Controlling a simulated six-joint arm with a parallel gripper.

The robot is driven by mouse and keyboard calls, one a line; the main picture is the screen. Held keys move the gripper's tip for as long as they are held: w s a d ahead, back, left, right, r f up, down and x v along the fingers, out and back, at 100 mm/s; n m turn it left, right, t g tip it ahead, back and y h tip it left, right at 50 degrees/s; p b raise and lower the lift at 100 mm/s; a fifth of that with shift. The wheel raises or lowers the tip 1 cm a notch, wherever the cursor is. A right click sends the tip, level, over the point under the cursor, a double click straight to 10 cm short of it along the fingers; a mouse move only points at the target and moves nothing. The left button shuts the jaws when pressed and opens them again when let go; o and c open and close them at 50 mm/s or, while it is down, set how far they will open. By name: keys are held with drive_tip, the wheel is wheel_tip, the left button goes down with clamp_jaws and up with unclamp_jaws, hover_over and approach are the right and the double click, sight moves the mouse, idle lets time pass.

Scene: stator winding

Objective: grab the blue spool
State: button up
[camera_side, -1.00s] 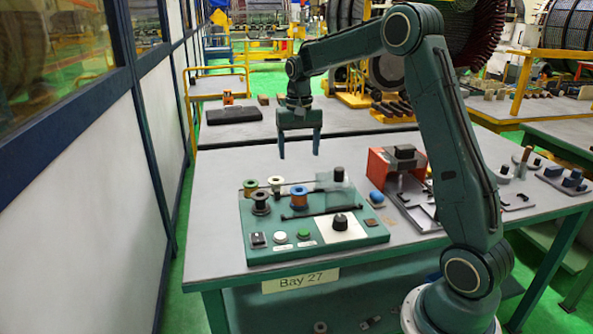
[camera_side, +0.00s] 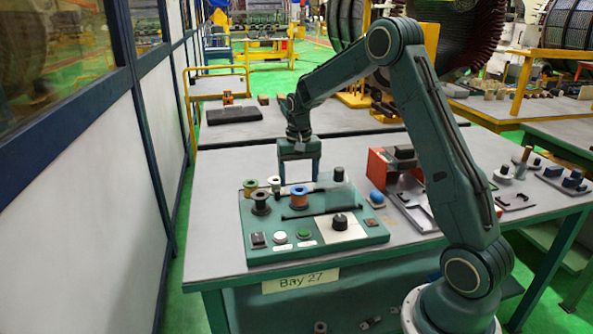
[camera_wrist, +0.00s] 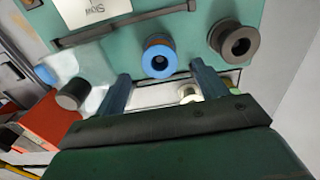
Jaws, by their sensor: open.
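The blue spool (camera_side: 299,198), with blue flanges and a copper-orange winding, stands upright on the green panel (camera_side: 262,240) in the side view. In the wrist view the blue spool (camera_wrist: 159,58) shows its blue top and dark centre hole. My gripper (camera_side: 299,172) points down, open and empty, above and slightly behind the spool. In the wrist view my gripper's fingertips (camera_wrist: 160,70) lie to the left and right of the spool, with gaps on both sides. The spool is not between the jaws' inner faces at depth that I can confirm.
A black spool (camera_side: 260,204) stands left of the blue one. A slim black bar (camera_side: 322,212) lies in front. A black knob (camera_side: 340,222) and an orange-red bracket (camera_side: 378,166) are to the right.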

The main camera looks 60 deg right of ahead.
sight(299, 190)
drive_tip(key=shift+f, duration=0.2)
drive_tip(key=shift+f, duration=2.55)
drive_tip(key=c, duration=1.1)
drive_tip(key=shift+c, duration=0.2)
drive_tip(key=shift+r, duration=0.2)
wheel_tip(299, 190, up, 20)
drive_tip(key=shift+f, duration=0.15)
drive_tip(key=shift+d, duration=0.1)
